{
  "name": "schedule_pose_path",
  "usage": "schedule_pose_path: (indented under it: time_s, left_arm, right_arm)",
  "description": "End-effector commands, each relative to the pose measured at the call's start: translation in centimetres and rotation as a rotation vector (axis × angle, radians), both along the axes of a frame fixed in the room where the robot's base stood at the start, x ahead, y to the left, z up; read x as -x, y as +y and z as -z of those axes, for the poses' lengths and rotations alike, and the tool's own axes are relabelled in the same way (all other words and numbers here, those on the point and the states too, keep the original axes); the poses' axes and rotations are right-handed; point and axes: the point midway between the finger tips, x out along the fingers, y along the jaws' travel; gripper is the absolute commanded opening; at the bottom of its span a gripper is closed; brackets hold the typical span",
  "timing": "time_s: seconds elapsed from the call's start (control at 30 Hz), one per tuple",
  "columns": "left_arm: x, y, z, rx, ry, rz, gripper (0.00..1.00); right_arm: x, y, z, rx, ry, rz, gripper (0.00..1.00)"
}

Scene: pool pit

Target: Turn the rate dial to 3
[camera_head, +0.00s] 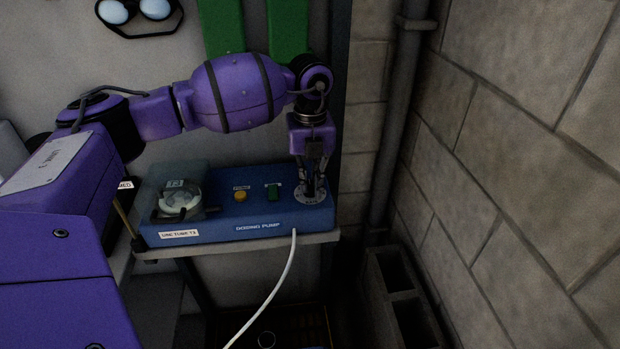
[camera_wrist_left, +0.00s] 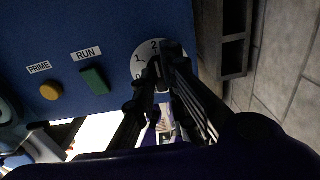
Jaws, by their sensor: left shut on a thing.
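The blue dosing pump (camera_head: 233,215) sits on a shelf against the wall. Its rate dial (camera_head: 309,195) is at the right end of the top face, a pale disc with dark numbers. In the left wrist view the dial (camera_wrist_left: 145,53) shows 0, 1 and 2 at its left and upper edge; the rest of the scale is hidden behind my fingers. My left gripper (camera_head: 313,183) points down over the dial and is shut on its knob. It also shows in the left wrist view (camera_wrist_left: 160,75). The knob's pointer is hidden. My right gripper is not in view.
Left of the dial are a green RUN switch (camera_head: 273,192) and a yellow PRIME button (camera_head: 240,196). A clear-covered pump head (camera_head: 180,199) is at the left end. A white tube (camera_head: 275,290) hangs in front.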

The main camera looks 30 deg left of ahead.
Motion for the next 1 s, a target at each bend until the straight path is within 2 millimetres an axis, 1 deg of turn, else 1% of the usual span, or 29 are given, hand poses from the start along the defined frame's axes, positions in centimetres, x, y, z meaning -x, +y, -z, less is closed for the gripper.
schedule_pose_path:
  time_s: [0.03,0.7,1.0]
  left_arm:
    - [0.07,0.30,-0.14,-0.005,0.003,0.041,0.00]
    - [-0.17,0.50,-0.11,-0.007,0.002,0.668,0.00]
    - [-0.27,0.53,-0.13,-0.008,0.001,0.891,0.00]
  right_arm:
    - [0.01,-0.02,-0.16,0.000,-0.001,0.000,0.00]
    - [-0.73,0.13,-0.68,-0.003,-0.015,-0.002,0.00]
    - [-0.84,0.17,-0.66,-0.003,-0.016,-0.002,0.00]
